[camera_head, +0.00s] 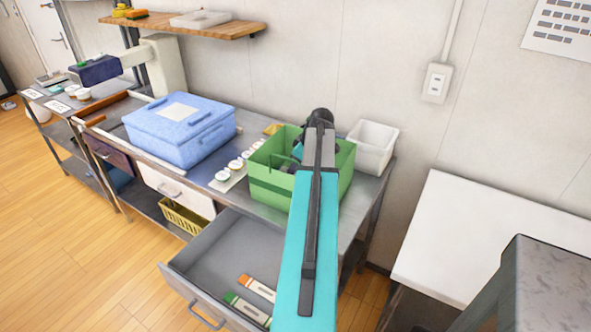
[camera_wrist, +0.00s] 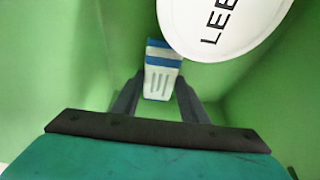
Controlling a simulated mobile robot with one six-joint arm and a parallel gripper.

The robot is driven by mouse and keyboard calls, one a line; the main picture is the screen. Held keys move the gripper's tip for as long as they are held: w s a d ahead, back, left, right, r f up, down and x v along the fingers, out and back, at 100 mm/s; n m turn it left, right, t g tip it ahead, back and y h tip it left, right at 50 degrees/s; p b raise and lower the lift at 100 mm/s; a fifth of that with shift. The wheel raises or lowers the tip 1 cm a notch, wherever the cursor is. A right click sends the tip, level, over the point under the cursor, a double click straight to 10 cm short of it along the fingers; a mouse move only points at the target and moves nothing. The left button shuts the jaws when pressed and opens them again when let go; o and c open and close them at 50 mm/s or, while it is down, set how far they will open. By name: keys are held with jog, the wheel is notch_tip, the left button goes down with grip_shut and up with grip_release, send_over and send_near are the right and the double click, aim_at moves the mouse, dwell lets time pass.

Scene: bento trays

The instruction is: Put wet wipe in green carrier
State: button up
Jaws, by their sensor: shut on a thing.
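The green carrier (camera_head: 268,186) stands on the metal table in the head view, and its green inner walls (camera_wrist: 50,70) fill the wrist view. My gripper (camera_wrist: 158,97) is down inside the carrier. Its fingers are shut on a white wet wipe packet with blue bands (camera_wrist: 161,66). A white round lid with the letters "LEE" (camera_wrist: 220,22) is beside the packet, partly cut off by the picture edge. In the head view my arm hides much of the carrier's inside and the packet. I cannot tell whether the packet touches the carrier's floor.
An open grey drawer (camera_head: 222,254) below the table holds an orange-and-white packet (camera_head: 257,288) and a green-and-white packet (camera_head: 246,309). A blue box (camera_head: 180,138) and small white-lidded containers (camera_head: 235,165) stand left of the carrier. A white bin (camera_head: 372,146) stands to its right.

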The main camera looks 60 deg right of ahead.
jog(key=shift+f, duration=0.55)
jog(key=shift+f, duration=0.15)
jog(key=o, duration=1)
jog(key=shift+r, duration=0.2)
jog(key=b+v, duration=0.2)
jog(key=v, duration=1)
